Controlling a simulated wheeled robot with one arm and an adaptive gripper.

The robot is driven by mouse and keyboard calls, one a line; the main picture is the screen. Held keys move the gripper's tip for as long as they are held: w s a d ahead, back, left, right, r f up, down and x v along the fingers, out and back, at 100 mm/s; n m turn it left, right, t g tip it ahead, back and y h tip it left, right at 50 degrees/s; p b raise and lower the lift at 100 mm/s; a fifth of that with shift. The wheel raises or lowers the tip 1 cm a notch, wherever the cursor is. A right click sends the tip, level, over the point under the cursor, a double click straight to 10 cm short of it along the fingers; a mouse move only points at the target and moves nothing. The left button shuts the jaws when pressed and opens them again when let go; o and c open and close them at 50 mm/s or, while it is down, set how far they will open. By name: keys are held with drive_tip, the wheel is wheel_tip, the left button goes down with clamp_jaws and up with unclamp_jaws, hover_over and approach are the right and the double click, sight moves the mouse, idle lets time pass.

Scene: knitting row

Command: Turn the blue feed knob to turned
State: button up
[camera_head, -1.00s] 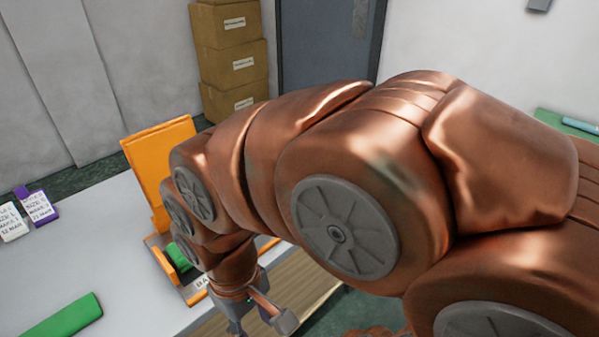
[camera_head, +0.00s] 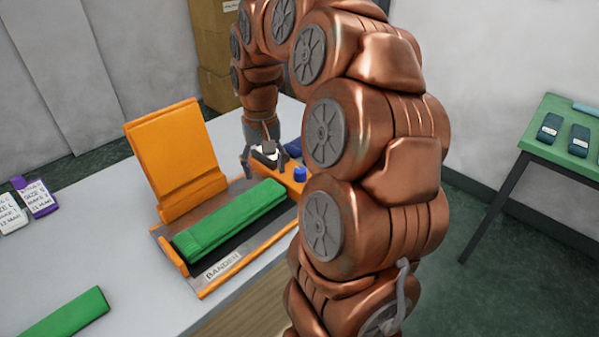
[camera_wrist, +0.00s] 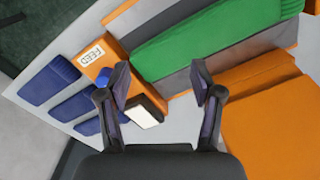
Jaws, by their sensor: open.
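The blue feed knob (camera_head: 300,174) stands on the orange end block (camera_head: 290,184) of the bander machine in the head view. In the wrist view a blue part, seemingly the knob (camera_wrist: 103,76), shows beside the white FEED label (camera_wrist: 91,56), partly hidden by my left finger. My gripper (camera_head: 267,156) is open and points down near the far end of that block, apart from the knob. In the wrist view the fingers of my gripper (camera_wrist: 161,78) are spread with nothing held between them. I cannot tell the knob's turn angle.
A green knit piece (camera_head: 230,218) lies in the machine beside an upright orange panel (camera_head: 175,150). Several blue folded pieces (camera_wrist: 48,80) lie past the block. A white-topped dark part (camera_wrist: 145,112) is near the left finger. A green side table (camera_head: 560,135) stands right.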

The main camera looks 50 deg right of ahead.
sight(300, 169)
drive_tip(key=d+m, duration=0.1)
drive_tip(key=d, duration=0.3)
drive_tip(key=w+d+f+m, duration=0.1)
drive_tip(key=d, duration=0.3)
drive_tip(key=d+f+m, duration=0.1)
drive_tip(key=d, duration=0.3)
drive_tip(key=shift+w+d+f, duration=0.2)
drive_tip(key=shift+w+d, duration=0.05)
drive_tip(key=shift+d, duration=0.15)
drive_tip(key=shift+d+f, duration=0.15)
drive_tip(key=shift+d, duration=0.1)
drive_tip(key=shift+f+p, duration=0.65)
drive_tip(key=shift+f, duration=3.15)
drive_tip(key=shift+m, duration=0.3)
drive_tip(key=c, duration=1.1)
